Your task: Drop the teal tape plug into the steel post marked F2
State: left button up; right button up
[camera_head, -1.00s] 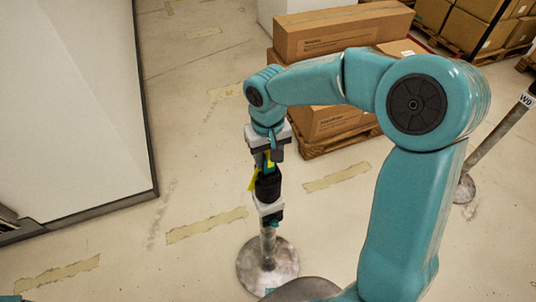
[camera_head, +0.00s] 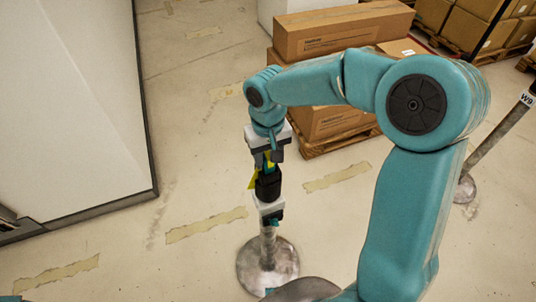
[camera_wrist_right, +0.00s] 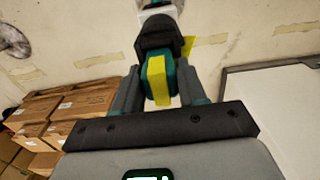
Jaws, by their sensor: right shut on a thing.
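The teal plug (camera_wrist_right: 157,82) with yellow tape around it is between the fingers of my right gripper (camera_wrist_right: 160,92) in the wrist view. My right gripper (camera_head: 269,156) points down in the head view and is shut on the plug. A black socket (camera_head: 268,184) on top of a steel post (camera_head: 267,245) is directly below, and it also shows in the wrist view (camera_wrist_right: 154,38). The plug's far end meets or overlaps the socket; I cannot tell how deep it sits. The post's marking is not readable. My left gripper is out of view.
A second post (camera_head: 500,128) marked W9 leans in at the right. Cardboard boxes (camera_head: 335,35) on a pallet stand behind my right arm. A large white panel (camera_head: 70,100) is at the left. The taped floor (camera_head: 190,150) between is clear.

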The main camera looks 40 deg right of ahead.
aim_at(268, 155)
jog(key=shift+f+b, duration=0.35)
jog(key=shift+f, duration=0.15)
jog(key=o, duration=0.8)
jog(key=shift+r, duration=0.1)
notch_tip(268, 155, up, 11)
jog(key=p, duration=0.8)
jog(key=shift+p, duration=0.4)
jog(key=shift+s, duration=0.1)
